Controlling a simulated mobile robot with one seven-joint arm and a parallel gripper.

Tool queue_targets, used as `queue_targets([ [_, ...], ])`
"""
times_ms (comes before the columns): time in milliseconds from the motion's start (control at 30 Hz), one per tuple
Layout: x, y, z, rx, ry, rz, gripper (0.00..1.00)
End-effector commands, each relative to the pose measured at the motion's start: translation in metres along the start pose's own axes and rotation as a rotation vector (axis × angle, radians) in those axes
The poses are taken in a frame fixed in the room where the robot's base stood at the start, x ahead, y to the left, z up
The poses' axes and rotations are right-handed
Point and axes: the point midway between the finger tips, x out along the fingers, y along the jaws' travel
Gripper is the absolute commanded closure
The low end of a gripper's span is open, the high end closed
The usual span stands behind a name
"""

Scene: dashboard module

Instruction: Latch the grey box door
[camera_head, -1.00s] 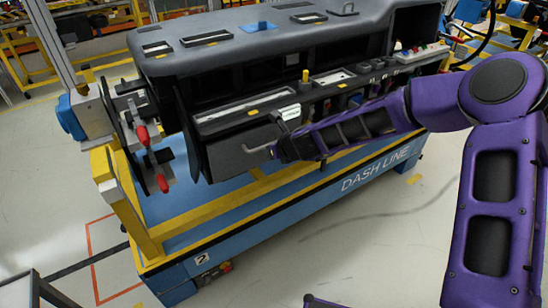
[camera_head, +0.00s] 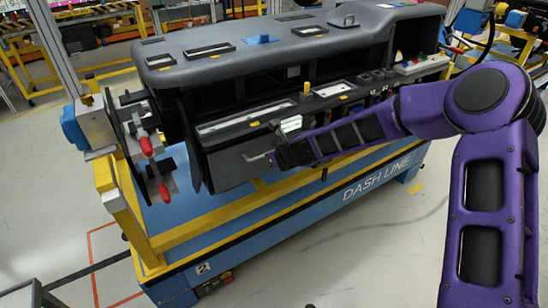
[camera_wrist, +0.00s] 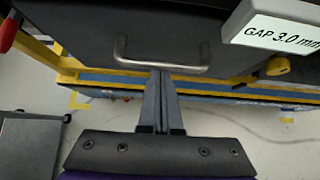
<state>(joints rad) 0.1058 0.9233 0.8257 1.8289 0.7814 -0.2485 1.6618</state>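The grey box door (camera_head: 232,168) is a dark grey panel on the front of the dashboard module, below its long slotted ledge. In the wrist view the door (camera_wrist: 85,30) fills the upper left and middle. Its U-shaped metal handle (camera_wrist: 160,65) lies across the view; it also shows in the head view (camera_head: 257,157). My gripper (camera_wrist: 160,74) has its two fingers together, with no object seen between them. The fingertips meet the lower edge of the handle's bar in the picture; I cannot tell whether they touch it. The latch is not visible.
A white gap display (camera_wrist: 278,32) reading "GAP 3.0 mm" sits right of the handle. A yellow knob (camera_wrist: 278,66) is below it. Red-handled clamps (camera_head: 147,147) stand left of the door. A blue and yellow cart (camera_head: 300,212) carries the module. Floor in front is clear.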

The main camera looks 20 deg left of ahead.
Motion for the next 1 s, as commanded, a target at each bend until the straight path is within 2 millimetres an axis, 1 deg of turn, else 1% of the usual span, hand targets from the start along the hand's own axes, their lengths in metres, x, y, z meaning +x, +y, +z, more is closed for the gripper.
queue_targets([
  [33,-0.008,0.001,0.024,-0.014,-0.037,-0.005,1.00],
  [167,-0.025,0.000,0.022,-0.013,-0.035,-0.006,1.00],
  [500,-0.105,-0.003,0.009,-0.006,-0.016,-0.008,1.00],
  [600,-0.127,-0.003,0.006,-0.003,-0.011,-0.007,1.00],
  [700,-0.145,-0.003,0.004,-0.002,-0.008,-0.006,1.00],
  [800,-0.159,-0.003,0.002,-0.001,-0.006,-0.004,1.00],
  [1000,-0.173,-0.002,0.000,0.000,-0.003,-0.001,1.00],
])
